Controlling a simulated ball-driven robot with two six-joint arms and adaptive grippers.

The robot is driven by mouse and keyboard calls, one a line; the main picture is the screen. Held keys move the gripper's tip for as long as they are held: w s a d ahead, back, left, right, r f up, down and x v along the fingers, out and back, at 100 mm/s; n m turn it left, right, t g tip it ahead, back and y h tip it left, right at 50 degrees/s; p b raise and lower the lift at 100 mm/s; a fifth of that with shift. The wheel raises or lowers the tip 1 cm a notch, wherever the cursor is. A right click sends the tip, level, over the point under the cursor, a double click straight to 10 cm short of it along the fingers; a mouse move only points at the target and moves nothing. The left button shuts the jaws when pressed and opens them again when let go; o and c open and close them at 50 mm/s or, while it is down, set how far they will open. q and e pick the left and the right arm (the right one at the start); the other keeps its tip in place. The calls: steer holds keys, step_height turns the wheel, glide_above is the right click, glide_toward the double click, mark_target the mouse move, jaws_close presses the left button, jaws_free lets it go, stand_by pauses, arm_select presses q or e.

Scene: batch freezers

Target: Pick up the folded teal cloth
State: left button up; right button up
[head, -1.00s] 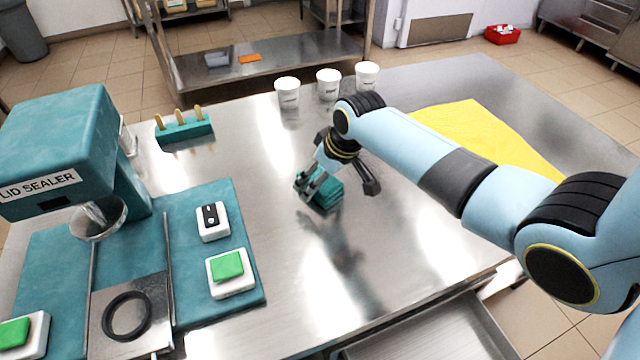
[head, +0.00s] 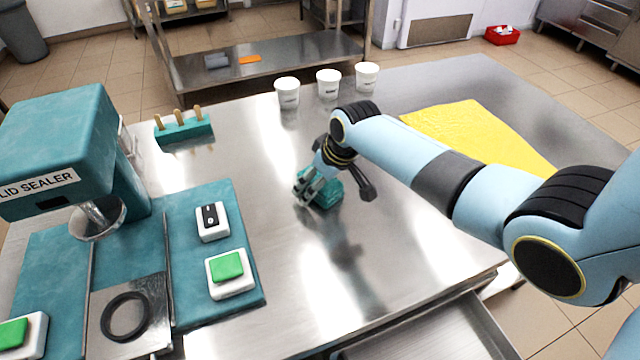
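The folded teal cloth (head: 328,193) lies on the steel table (head: 390,262) near its middle, partly covered by my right gripper. My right gripper (head: 302,198) points down at the cloth's left side, its fingers against or just in front of it. The fingers look close together, but whether the cloth is between them cannot be made out. My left gripper is not in view.
A teal lid sealer (head: 62,140) with green buttons stands on the left. Several wooden sticks stand in a teal holder (head: 185,134). White cups (head: 328,84) line the back edge. A yellow cloth (head: 475,132) lies at right. An open drawer (head: 440,335) juts out in front.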

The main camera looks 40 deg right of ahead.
steer(key=c, duration=1.2)
steer(key=shift+r, duration=0.1)
steer(key=shift+c, duration=0.2)
